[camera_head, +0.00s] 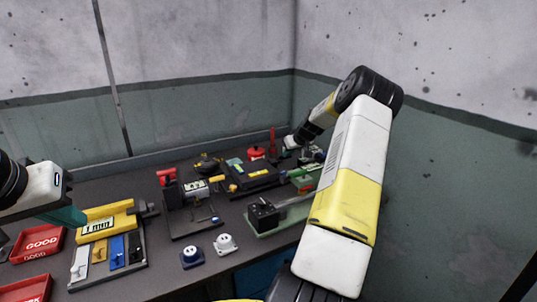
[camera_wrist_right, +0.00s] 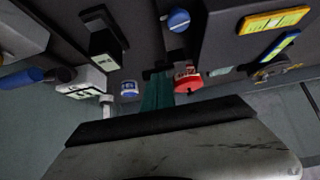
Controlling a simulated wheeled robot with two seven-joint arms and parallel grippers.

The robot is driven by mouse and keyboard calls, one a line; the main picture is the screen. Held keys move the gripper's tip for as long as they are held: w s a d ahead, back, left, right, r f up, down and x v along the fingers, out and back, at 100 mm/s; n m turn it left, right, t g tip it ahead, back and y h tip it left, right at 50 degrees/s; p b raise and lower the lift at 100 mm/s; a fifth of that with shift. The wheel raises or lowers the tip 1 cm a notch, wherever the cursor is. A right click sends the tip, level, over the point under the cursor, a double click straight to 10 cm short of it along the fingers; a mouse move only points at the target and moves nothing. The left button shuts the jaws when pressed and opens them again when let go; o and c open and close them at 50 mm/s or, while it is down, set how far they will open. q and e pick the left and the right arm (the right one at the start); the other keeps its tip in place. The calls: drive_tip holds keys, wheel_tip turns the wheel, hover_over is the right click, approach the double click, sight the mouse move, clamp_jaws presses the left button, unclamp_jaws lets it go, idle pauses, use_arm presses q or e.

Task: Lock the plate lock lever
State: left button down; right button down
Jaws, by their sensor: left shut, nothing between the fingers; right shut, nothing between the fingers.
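I cannot tell for certain which part is the plate lock lever. A thin red upright handle (camera_head: 272,141) stands at the back right of the bench, beside a red round part (camera_head: 256,153). My right gripper (camera_head: 291,143) is near them at the back of the bench, small in the head view. In the right wrist view its teal fingers (camera_wrist_right: 158,90) are together and empty, next to a red round part (camera_wrist_right: 188,80); contact is unclear. A blue knob (camera_wrist_right: 178,20) lies beyond. My left gripper (camera_head: 68,215) is shut and empty above the yellow-topped fixture (camera_head: 105,218) at the left.
Red trays (camera_head: 38,243) lie at the front left. A red-handled press (camera_head: 168,185) stands mid-bench. A green-based fixture (camera_head: 270,219) lies at the right under my right arm. Walls close off the back and right.

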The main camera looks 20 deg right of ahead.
drive_tip(key=shift+a+f, duration=0.1)
drive_tip(key=shift+f, duration=0.3)
drive_tip(key=v, duration=0.8)
drive_tip(key=shift+r, duration=0.35)
